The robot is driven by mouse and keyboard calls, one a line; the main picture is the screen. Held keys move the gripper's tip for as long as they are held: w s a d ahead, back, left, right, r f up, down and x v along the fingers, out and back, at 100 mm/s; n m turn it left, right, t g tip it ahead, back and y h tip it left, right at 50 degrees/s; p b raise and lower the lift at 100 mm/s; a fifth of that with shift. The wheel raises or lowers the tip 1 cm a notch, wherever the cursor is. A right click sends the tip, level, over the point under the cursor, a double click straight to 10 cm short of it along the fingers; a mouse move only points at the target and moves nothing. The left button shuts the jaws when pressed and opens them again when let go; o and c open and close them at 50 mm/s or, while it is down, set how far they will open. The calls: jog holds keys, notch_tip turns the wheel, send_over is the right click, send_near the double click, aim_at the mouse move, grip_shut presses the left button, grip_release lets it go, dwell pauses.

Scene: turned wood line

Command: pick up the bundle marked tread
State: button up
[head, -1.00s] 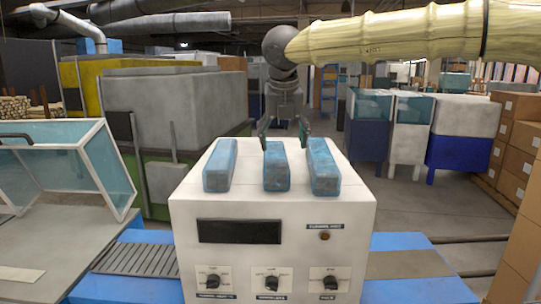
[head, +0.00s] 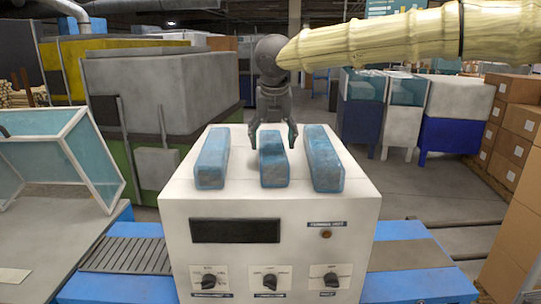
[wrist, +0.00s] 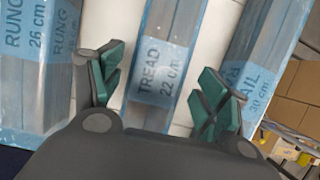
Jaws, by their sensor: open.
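Three blue-wrapped bundles lie side by side on top of a white machine (head: 345,185). The middle one is the tread bundle (head: 274,172), whose label reads "TREAD 22 cm" in the wrist view (wrist: 160,75). The left one is marked "RUNG 26 cm" (wrist: 30,60), and it also shows in the head view (head: 212,160). The right one has a partly hidden label ending in "AIL 30 cm" (wrist: 262,60), seen too in the head view (head: 325,160). My gripper (head: 271,138) is open above the tread bundle, its fingers (wrist: 160,92) either side of it, with nothing gripped.
The rung and right bundles lie close on either side of the tread bundle, with narrow white gaps between. The machine's front has a dark display (head: 235,230) and several knobs. A blue conveyor (head: 110,280) runs beside it. Stacked cartons (head: 515,130) stand at right.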

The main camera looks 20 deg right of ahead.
aim_at(272, 147)
jog(key=shift+s+f+p, duration=0.25)
jog(key=shift+s+p, duration=0.05)
jog(key=shift+p, duration=0.25)
jog(key=x, duration=0.3)
jog(key=shift+w+a+f, duration=0.1)
jog(key=shift+w, duration=0.3)
jog(key=shift+s, duration=0.2)
jog(key=shift+c, duration=0.2)
jog(key=shift+s+r, duration=0.25)
jog(key=shift+r, duration=0.05)
jog(key=c, duration=0.3)
jog(key=shift+w+f, duration=0.1)
jog(key=c, duration=1)
